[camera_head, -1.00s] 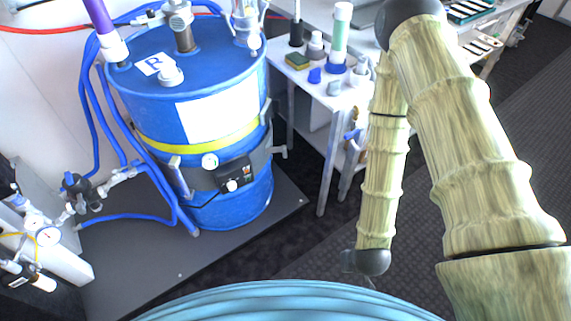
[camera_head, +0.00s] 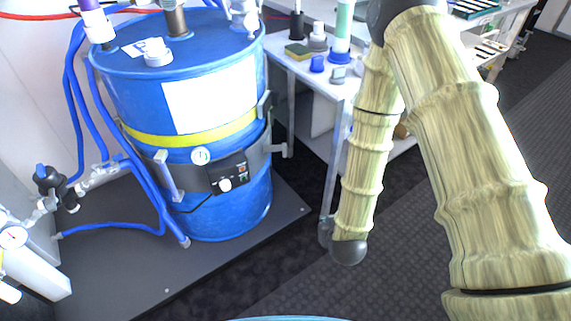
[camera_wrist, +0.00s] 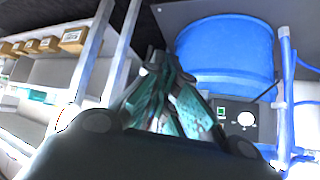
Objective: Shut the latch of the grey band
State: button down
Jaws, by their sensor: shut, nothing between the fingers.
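The grey band (camera_head: 197,180) wraps the lower part of the blue drum (camera_head: 130,95) and carries a black control box (camera_head: 228,172) with a white knob. A grey latch-like part (camera_head: 281,150) sticks out from the band at the drum's right side; I cannot tell its exact position. My gripper (camera_wrist: 160,65) shows in the wrist view with its fingers together and nothing between them. It appears in front of the drum (camera_wrist: 225,55), left of the control box (camera_wrist: 237,118). The latch is not clear in the wrist view. In the head view my gripper is not seen.
A white bench (camera_head: 315,70) with bottles and a sponge stands right of the drum. Blue hoses (camera_head: 85,120) run down its left side. A valve and gauge (camera_head: 12,237) stand at far left. The dark floor right of the drum's base plate is open.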

jog(key=w+a+t+b, duration=0.4)
jog(key=w+b, duration=0.4)
jog(key=b, duration=0.4)
jog(key=w+a+t+b, duration=0.5)
jog(key=w+b, duration=0.4)
jog(key=b, duration=0.3)
jog(key=shift+a+r+y, duration=0.15)
jog(key=shift+a+y, duration=0.15)
jog(key=shift+a, duration=0.05)
jog(key=b, duration=0.5)
send_near(285, 150)
jog(key=w, duration=0.5)
jog(key=shift+w+a, duration=0.25)
jog(key=shift+w+r+b, duration=0.15)
jog(key=shift+w+b, duration=0.15)
jog(key=shift+w, duration=0.5)
